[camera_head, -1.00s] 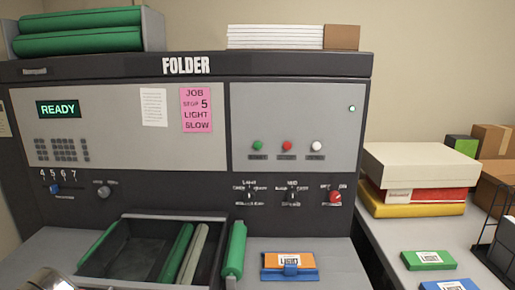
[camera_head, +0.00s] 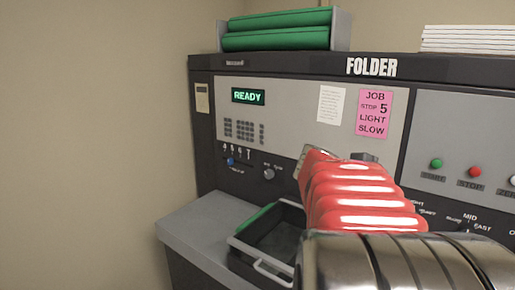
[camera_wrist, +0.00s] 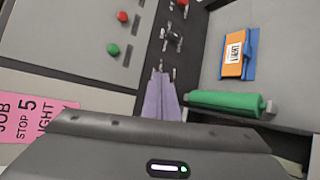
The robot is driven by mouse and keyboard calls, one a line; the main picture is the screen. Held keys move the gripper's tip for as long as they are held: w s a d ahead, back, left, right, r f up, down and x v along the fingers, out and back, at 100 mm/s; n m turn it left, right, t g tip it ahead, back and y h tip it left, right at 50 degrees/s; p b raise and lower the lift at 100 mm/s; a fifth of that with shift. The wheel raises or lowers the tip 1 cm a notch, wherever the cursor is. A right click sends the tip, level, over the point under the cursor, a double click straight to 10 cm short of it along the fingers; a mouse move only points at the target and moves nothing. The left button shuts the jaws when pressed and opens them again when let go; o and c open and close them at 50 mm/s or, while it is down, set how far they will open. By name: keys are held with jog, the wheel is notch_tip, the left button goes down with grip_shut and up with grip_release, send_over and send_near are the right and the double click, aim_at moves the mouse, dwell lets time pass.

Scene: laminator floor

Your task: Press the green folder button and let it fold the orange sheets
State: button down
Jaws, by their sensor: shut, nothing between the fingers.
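The folder (camera_head: 450,120) is a dark machine with a grey panel, and its display (camera_head: 248,96) reads READY in green. The green button (camera_head: 437,163) sits on the right panel, left of the red button (camera_head: 474,171); it also shows in the wrist view (camera_wrist: 113,49). My gripper (camera_wrist: 162,76) is shut and empty, its fingers pointing at the panel's lower dark strip near the switches, apart from the green button in the picture. The orange sheets (camera_wrist: 233,54), labelled LIGHT, lie in a blue holder on the worktop.
A pink note (camera_head: 374,113) reads JOB, STOP 5, LIGHT, SLOW. A dark tray (camera_head: 285,245) stands below. A green roller (camera_wrist: 225,102) lies near the sheets. Bare wall fills the left.

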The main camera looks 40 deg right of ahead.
aim_at(436, 164)
jog(key=s+d+r+g+h, duration=0.1)
jog(key=s+d+r+g, duration=0.2)
jog(key=s+d, duration=0.3)
jog(key=shift+s+d+r, duration=0.15)
jog(key=shift+d+r, duration=0.1)
jog(key=shift+d, duration=0.6)
jog(key=shift+w+d, duration=0.3)
jog(key=shift+d, duration=1.15)
jog(key=shift+w+d, duration=0.35)
jog(key=shift+d, duration=1.05)
jog(key=shift+w+d, duration=0.3)
jog(key=shift+d, duration=1.15)
jog(key=shift+d, duration=0.1)
jog(key=shift+w+d, duration=0.15)
jog(key=shift+d, duration=0.15)
